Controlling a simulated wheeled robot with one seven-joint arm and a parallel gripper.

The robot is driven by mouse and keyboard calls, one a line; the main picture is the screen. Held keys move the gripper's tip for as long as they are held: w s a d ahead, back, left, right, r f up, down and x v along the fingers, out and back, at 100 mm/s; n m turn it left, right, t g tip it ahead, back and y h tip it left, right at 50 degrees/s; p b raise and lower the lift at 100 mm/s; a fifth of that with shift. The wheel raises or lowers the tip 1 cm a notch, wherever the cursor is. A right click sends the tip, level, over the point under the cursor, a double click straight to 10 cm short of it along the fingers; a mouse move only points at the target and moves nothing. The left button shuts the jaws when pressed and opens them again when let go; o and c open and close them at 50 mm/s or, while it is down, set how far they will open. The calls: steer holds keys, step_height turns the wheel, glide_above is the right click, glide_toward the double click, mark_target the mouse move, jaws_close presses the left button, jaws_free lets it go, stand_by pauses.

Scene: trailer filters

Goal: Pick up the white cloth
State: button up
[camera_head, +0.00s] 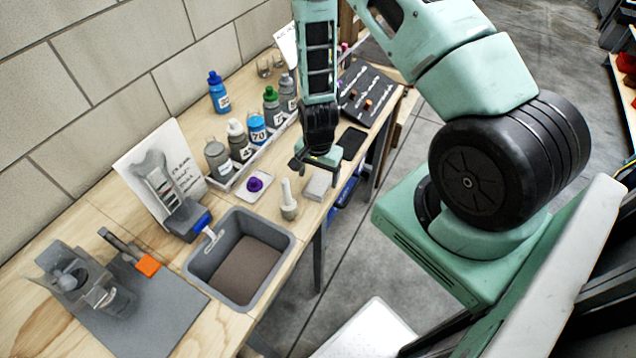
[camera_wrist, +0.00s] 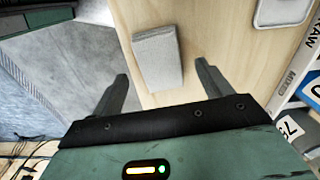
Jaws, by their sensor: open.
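The white cloth (camera_head: 318,185) is a small folded pale-grey block lying on the wooden bench near its front edge. It also shows in the wrist view (camera_wrist: 157,58), just beyond the fingertips and between their lines. My gripper (camera_head: 318,170) is above the bench at the cloth, pointing down. In the wrist view my gripper (camera_wrist: 162,85) has its two fingers spread wide, with nothing between them but bench and the near end of the cloth. I cannot tell the exact height of the fingers over the cloth.
A white bottle (camera_head: 289,200) stands left of the cloth. A black flat pad (camera_head: 352,143) lies to its right. Several numbered bottles (camera_head: 257,130) stand in a rack behind. A grey bin (camera_head: 286,240) is further left. The bench edge drops off close in front.

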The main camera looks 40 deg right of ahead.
mark_target(318, 183)
steer(key=shift+f+p, duration=0.3)
steer(key=shift+f, duration=1.05)
steer(key=c, duration=1.1)
steer(key=shift+o, duration=0.2)
steer(key=shift+r, duration=0.1)
step_height(318, 183, up, 10)
steer(key=b, duration=0.2)
